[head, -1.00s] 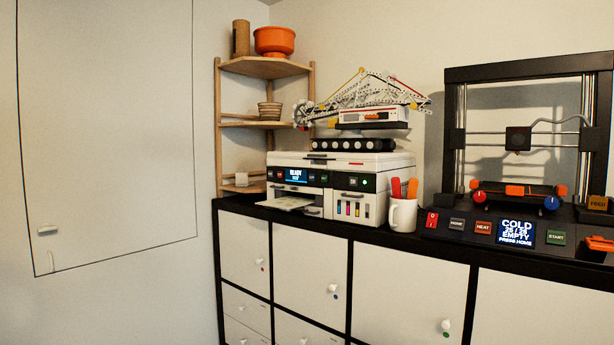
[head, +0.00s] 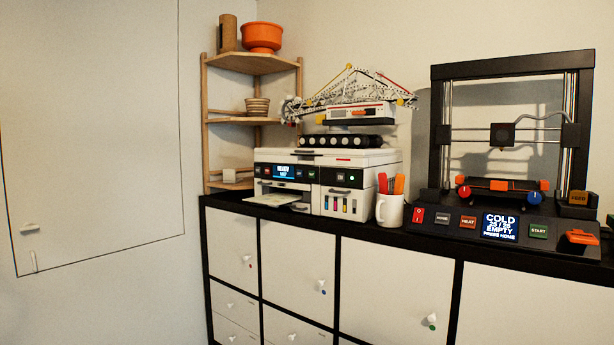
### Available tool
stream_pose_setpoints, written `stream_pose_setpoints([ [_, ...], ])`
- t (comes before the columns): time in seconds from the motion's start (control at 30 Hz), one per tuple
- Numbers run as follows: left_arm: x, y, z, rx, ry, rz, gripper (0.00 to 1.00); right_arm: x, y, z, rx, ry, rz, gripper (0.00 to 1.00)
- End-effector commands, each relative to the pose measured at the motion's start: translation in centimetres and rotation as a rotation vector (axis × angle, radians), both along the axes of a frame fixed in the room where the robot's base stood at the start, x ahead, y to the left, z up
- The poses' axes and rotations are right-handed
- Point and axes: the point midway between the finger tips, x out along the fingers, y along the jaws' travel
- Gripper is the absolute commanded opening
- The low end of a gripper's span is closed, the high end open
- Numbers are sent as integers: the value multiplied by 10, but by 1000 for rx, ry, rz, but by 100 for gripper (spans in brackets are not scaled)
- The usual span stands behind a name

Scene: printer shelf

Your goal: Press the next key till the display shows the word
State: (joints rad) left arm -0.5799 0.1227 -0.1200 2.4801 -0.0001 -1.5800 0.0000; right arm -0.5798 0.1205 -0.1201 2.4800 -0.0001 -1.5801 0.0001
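A white and black printer (head: 328,180) stands on the black-topped cabinet. Its small blue display (head: 284,171) appears to read "READY" with a smaller line below that is too small to read surely. Small dark keys (head: 311,174) sit beside the display; their labels are too small to read. A 3D printer (head: 505,140) stands to the right. Its blue display (head: 499,226) reads "COLD", "EMPTY" and "PRESS HOME", with keys HOME, HEAT and START around it. Neither of my grippers is in view.
A white mug (head: 390,209) with red and orange handles stands between the two printers. A wooden corner shelf (head: 252,122) with an orange pot (head: 261,37) is at the left. A crane model (head: 350,95) sits on the white printer. The cabinet fronts (head: 389,283) have knobs.

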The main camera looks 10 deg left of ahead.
Motion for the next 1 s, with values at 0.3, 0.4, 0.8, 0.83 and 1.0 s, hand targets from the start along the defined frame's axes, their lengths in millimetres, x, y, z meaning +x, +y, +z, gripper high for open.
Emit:
stream_pose_setpoints([
  [0.3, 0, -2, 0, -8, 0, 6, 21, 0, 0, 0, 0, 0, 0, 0],
  [0.4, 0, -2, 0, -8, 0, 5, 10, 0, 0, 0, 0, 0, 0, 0],
  [0.8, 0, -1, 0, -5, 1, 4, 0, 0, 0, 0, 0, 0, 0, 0],
  [0.83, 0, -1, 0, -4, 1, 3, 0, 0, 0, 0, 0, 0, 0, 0],
  [1.0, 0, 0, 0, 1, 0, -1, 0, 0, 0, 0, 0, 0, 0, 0],
])
